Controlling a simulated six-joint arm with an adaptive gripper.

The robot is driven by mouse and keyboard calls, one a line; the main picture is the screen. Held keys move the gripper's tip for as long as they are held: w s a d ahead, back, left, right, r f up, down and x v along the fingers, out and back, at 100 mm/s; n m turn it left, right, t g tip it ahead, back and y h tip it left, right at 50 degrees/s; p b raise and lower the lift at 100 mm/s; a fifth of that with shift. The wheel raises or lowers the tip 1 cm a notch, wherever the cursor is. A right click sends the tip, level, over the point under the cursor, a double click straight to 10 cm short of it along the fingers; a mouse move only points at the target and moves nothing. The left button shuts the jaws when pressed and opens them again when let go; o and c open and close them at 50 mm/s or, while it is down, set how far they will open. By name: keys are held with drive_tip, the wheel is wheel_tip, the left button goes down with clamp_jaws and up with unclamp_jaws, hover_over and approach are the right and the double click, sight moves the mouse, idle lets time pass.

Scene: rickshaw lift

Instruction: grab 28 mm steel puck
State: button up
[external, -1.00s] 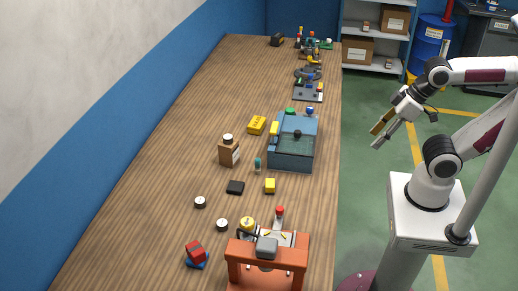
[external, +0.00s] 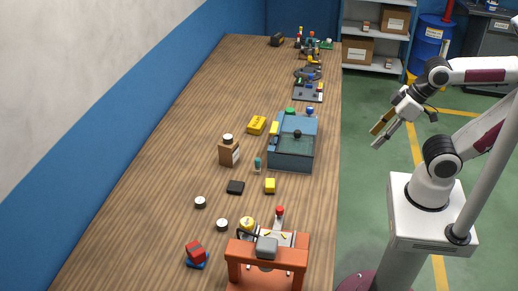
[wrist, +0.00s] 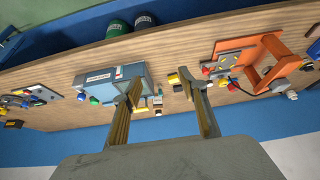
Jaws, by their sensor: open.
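Two small round pucks with dark sides and pale tops lie on the wooden table in the external view: one puck (external: 200,202) on the left and another puck (external: 222,224) nearer the orange frame. A similar round piece (external: 228,138) sits on top of a small brown box (external: 229,154). I cannot tell which one is the 28 mm steel puck. My gripper (external: 377,136) is open and empty, off the table's right side above the floor, far from the pucks. In the wrist view its two fingers (wrist: 158,84) stand apart with nothing between them.
A blue-grey bin (external: 291,160) stands at the table's right edge. An orange frame (external: 268,260) is at the front. A black square (external: 235,187), yellow blocks (external: 270,186) and a red piece on blue (external: 196,254) lie nearby. The table's left side is clear.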

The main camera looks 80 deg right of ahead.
drive_tip(key=shift+o, duration=0.6)
drive_tip(key=w+a+f+n+t+y, duration=0.1)
drive_tip(key=w+a+t, duration=0.15)
drive_tip(key=w, duration=1.25)
drive_tip(key=w+a+f+t, duration=0.1)
drive_tip(key=w+a+f, duration=0.15)
drive_tip(key=w, duration=1.25)
drive_tip(key=w+a+f+t, duration=0.2)
drive_tip(key=w+a+f, duration=0.2)
drive_tip(key=w+f, duration=0.5)
drive_tip(key=n+t+y, duration=0.1)
approach(200, 202)
drive_tip(key=shift+w+d+r, duration=0.15)
drive_tip(key=shift+w+d, duration=0.1)
drive_tip(key=shift+d, duration=0.3)
drive_tip(key=shift+w+a+f+t, duration=0.2)
drive_tip(key=shift+a+f+t, duration=0.05)
drive_tip(key=shift+f, duration=0.3)
drive_tip(key=shift+w, duration=0.15)
drive_tip(key=shift+x, duration=1.15)
